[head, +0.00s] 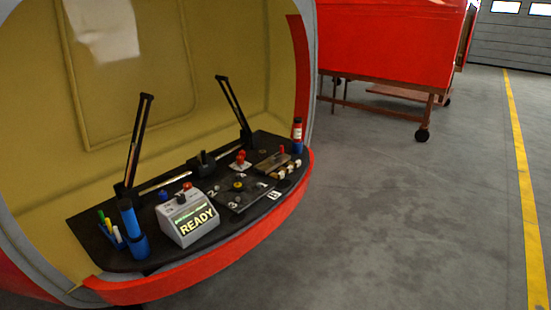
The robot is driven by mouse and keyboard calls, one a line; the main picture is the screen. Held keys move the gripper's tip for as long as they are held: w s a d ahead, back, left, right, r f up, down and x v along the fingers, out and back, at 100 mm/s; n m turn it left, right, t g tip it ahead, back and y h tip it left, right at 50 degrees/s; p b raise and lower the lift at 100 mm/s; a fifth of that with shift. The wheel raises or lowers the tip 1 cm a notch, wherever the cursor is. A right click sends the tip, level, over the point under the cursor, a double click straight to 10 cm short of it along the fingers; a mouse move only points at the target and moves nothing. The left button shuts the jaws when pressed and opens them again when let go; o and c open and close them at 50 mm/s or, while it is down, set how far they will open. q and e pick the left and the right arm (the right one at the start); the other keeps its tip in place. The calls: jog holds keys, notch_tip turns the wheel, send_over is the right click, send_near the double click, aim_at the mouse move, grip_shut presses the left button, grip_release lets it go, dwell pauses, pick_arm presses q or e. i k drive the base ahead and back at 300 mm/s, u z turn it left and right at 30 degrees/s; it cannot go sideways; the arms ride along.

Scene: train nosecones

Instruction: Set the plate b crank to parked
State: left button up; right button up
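A black desk (100,245) inside the open nosecone carries the controls. A dark square plate (226,205) with a small yellow hub (238,186) and white number labels lies near the desk's front. A white label marked B (273,195) is at its right corner. A brownish plate (264,165) with a red upright knob (281,150) is behind and to the right. The picture is too small to tell which part is the plate b crank or how it is set. Neither of my grippers is in view.
A grey box (187,218) reading READY, a blue cylinder (131,222) and a pen holder (117,236) stand on the left of the desk. Two thin black bars (139,140) (233,107) rise behind. A red cart (390,40) stands beyond. The floor (420,230) at right is clear.

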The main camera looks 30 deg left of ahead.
aim_at(202, 155)
jog(key=z, duration=0.5)
jog(key=i, duration=0.85)
jog(key=u, duration=0.7)
jog(key=i, duration=1.25)
jog(key=u, duration=1.2)
